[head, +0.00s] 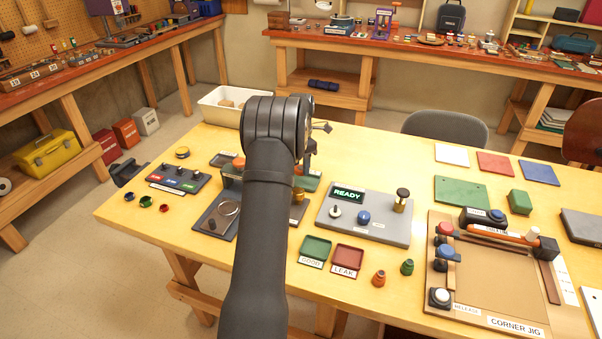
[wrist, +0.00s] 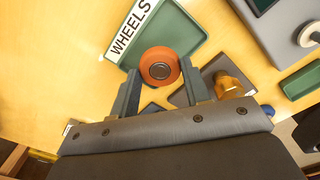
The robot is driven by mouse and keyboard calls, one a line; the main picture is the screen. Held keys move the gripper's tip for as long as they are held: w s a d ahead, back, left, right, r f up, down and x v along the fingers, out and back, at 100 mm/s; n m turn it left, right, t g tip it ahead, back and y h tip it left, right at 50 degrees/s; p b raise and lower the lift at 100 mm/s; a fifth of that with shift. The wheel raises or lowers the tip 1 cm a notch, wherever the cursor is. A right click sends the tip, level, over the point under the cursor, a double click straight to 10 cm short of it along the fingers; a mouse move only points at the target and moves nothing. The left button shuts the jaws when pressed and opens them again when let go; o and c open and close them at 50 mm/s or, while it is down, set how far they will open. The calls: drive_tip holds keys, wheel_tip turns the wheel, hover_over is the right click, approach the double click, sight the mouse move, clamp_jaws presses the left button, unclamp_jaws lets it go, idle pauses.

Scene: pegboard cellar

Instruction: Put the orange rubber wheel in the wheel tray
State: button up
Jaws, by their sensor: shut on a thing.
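The orange rubber wheel (wrist: 160,62) with a dark hub is held between the two fingers of my gripper (wrist: 160,76) in the wrist view. The green wheel tray (wrist: 178,28), labelled WHEELS, lies just beyond it; the wheel overlaps the tray's near part in the picture. I cannot tell how high the wheel is above it. In the head view a piece of a green tray (head: 313,183) shows to the right of my arm, probably the same one. There, the wheel and most of my gripper are hidden behind my arm.
A grey panel with a READY display (head: 335,217) stands right of my arm. A brass-coloured part (wrist: 230,84) is close to my right finger in the wrist view. Green and red small trays (head: 348,261) lie in front. A white bin (head: 215,112) stands behind.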

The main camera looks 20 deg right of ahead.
drive_tip(key=shift+f, duration=2)
drive_tip(key=shift+f, duration=0.1)
drive_tip(key=o, duration=1.1)
drive_tip(key=shift+c, duration=0.2)
wheel_tip(320, 180, up, 12)
wheel_tip(320, 180, down, 12)
drive_tip(key=shift+f, duration=0.1)
drive_tip(key=shift+r, duration=1.9)
